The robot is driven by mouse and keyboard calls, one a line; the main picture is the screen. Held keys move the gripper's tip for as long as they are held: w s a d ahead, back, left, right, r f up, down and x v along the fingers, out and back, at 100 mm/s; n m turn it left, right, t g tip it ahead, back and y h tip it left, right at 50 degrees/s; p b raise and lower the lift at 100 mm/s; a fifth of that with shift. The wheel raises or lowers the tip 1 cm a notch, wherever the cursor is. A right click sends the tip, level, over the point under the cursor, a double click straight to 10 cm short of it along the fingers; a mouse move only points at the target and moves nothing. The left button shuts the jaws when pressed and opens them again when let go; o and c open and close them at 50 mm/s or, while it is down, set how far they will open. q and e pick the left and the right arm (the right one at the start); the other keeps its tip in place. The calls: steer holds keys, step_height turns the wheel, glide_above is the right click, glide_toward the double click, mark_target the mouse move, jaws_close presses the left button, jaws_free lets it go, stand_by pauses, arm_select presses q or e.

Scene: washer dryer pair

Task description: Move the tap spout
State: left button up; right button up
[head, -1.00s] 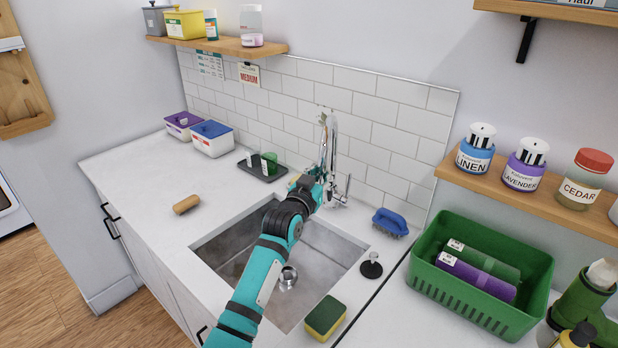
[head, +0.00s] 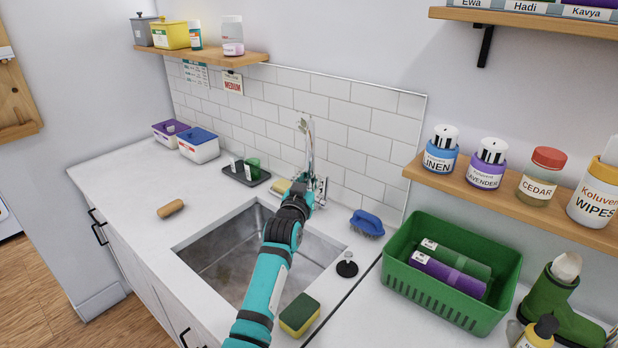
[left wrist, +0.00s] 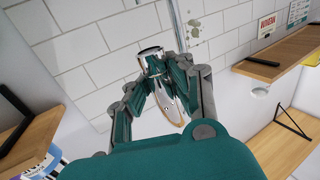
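The chrome tap (head: 310,140) stands behind the sink against the tiled wall. My left gripper (head: 306,190) reaches over the sink to the tap, and my arm hides part of it. In the left wrist view the fingers of my left gripper (left wrist: 160,80) lie on both sides of the shiny tap spout (left wrist: 151,57) and appear closed against it. The spout's rounded lower part shows between the fingers. The exact contact is small and partly hidden by the fingers. My right gripper is not in view.
The steel sink (head: 222,262) lies under my arm. A blue brush (head: 367,223), a black stopper (head: 347,264) and a yellow-green sponge (head: 300,314) sit around it. A green basket (head: 440,298) stands at right. A dark tray (head: 240,177) is left of the tap; the left counter is mostly clear.

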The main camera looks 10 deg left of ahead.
arm_select(q)
steer(key=shift+o, duration=1.1)
steer(key=shift+s+r, duration=0.3)
steer(key=shift+r, duration=0.15)
steer(key=shift+o, duration=1.1)
steer(key=shift+s+r, duration=0.1)
steer(key=shift+o, duration=0.3)
steer(key=shift+w+a+f, duration=0.15)
steer(key=shift+w+f, duration=0.05)
steer(key=shift+w, duration=0.25)
steer(key=s, duration=1.2)
steer(key=shift+a, duration=0.25)
